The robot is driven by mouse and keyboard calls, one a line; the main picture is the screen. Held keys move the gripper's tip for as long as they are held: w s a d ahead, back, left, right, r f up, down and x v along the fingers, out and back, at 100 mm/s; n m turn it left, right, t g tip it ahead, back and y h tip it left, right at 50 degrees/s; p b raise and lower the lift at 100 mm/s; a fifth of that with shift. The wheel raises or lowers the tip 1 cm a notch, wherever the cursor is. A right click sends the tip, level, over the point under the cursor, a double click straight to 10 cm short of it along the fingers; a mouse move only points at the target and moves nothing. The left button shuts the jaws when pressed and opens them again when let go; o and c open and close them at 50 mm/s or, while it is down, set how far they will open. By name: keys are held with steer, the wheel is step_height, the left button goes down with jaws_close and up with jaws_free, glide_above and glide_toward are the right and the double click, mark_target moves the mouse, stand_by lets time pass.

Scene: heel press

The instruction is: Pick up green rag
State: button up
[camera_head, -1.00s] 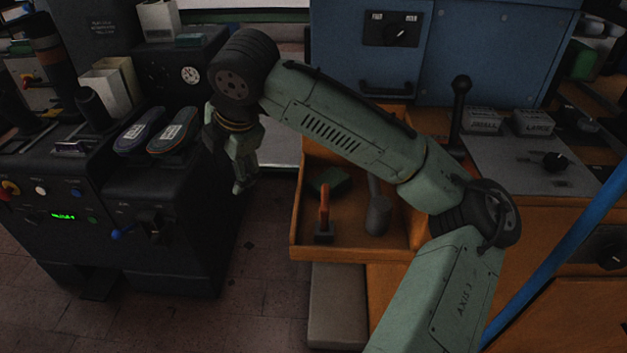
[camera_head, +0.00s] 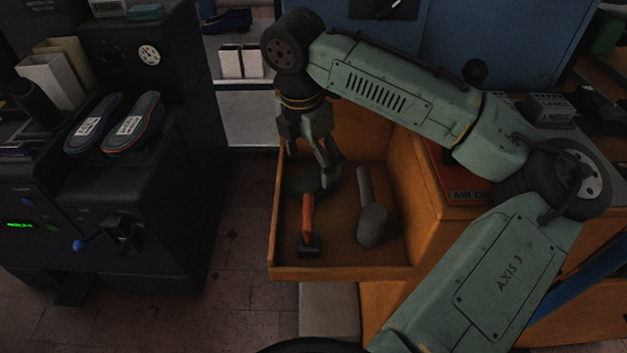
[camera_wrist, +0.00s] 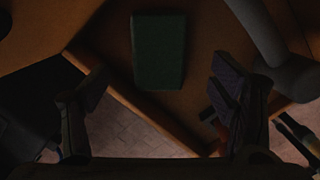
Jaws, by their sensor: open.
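The green rag (camera_head: 302,184) lies in the open wooden drawer (camera_head: 340,272), near its back left, partly hidden behind my gripper in the head view. In the wrist view the rag (camera_wrist: 158,50) is a dark green folded rectangle, lying flat on the drawer floor. My gripper (camera_head: 308,172) points down above the drawer, over the rag. In the wrist view its fingers (camera_wrist: 158,92) are spread wide with nothing between them. The rag appears ahead of the fingertips, roughly midway between left and right. The gap to it in height is hard to tell.
A black machine with two soles (camera_head: 133,123) stands left. A blue cabinet (camera_head: 445,50) is behind.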

mark_target(313, 178)
steer(key=f, duration=0.5)
steer(key=shift+w+d+f, duration=0.2)
steer(key=shift+w+f, duration=0.1)
steer(key=shift+f, duration=0.05)
steer(key=shift+c, duration=0.2)
steer(key=c, duration=1.2)
steer(key=shift+r, duration=0.15)
step_height(313, 178, up, 18)
steer(key=p, duration=0.1)
